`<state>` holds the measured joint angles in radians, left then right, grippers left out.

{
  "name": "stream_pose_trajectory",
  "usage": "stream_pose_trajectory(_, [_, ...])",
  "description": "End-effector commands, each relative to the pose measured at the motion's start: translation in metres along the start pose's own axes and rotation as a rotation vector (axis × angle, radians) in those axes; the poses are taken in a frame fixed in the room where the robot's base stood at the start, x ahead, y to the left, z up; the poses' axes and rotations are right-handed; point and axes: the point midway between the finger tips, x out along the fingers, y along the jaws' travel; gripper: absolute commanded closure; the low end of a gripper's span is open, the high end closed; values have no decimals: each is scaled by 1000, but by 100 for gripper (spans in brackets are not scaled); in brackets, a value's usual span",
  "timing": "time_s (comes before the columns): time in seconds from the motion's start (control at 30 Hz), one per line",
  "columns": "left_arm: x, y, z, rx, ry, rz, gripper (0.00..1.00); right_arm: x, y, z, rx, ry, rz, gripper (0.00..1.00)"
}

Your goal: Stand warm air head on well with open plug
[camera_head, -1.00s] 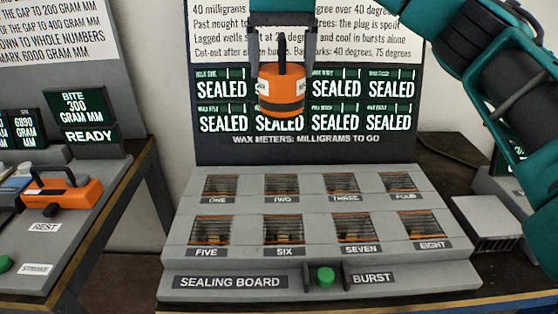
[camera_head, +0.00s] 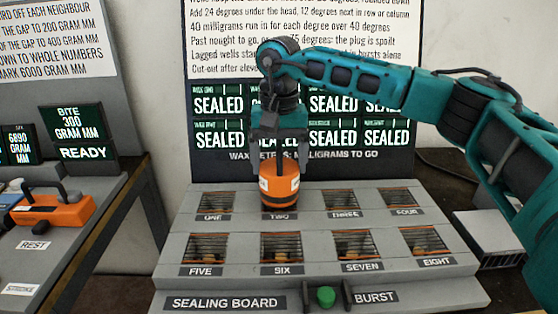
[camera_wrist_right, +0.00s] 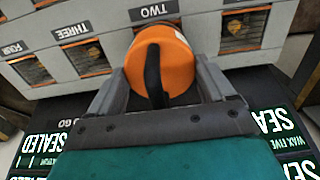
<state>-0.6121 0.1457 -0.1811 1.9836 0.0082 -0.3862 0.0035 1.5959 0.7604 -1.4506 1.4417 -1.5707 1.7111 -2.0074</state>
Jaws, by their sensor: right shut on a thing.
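My right gripper (camera_head: 280,166) is shut on the warm air head (camera_head: 280,190), an orange drum with a dark band and dark handle. It is upright over well TWO of the sealing board (camera_head: 220,303) and hides that well. I cannot tell whether it touches the board. In the right wrist view the head (camera_wrist_right: 176,62) sits between the fingers, beside the TWO label (camera_wrist_right: 153,11). Wells ONE (camera_head: 216,202), FIVE (camera_head: 208,247), SIX (camera_head: 281,246) and the others show dark slats. The readable wax meters (camera_head: 219,133) say SEALED; meter TWO is hidden by my arm. My left gripper is out of view.
A green button (camera_head: 326,296) sits between dark posts at the board's front, beside the BURST label (camera_head: 376,297). A grey vented box (camera_head: 487,238) stands on the right. At left, a bench holds an orange tool (camera_head: 50,213) and a READY display (camera_head: 85,153).

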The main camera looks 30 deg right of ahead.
Motion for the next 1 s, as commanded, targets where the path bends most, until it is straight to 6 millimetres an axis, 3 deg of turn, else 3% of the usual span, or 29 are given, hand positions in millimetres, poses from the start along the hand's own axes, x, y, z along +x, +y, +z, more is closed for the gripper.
stream_pose_trajectory(0.37, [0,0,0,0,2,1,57,4,0,0,0,2,-3,96])
stream_pose_trajectory(0.4, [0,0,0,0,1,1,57,4,0,0,0,0,-1,14])
stream_pose_trajectory(0.57, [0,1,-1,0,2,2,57,4,0,0,0,0,-1,0])
stream_pose_trajectory(0.83, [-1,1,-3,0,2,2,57,0,0,0,0,1,-1,0])
stream_pose_trajectory(1.0, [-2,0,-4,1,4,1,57,-23,-1,0,-1,3,-3,0])
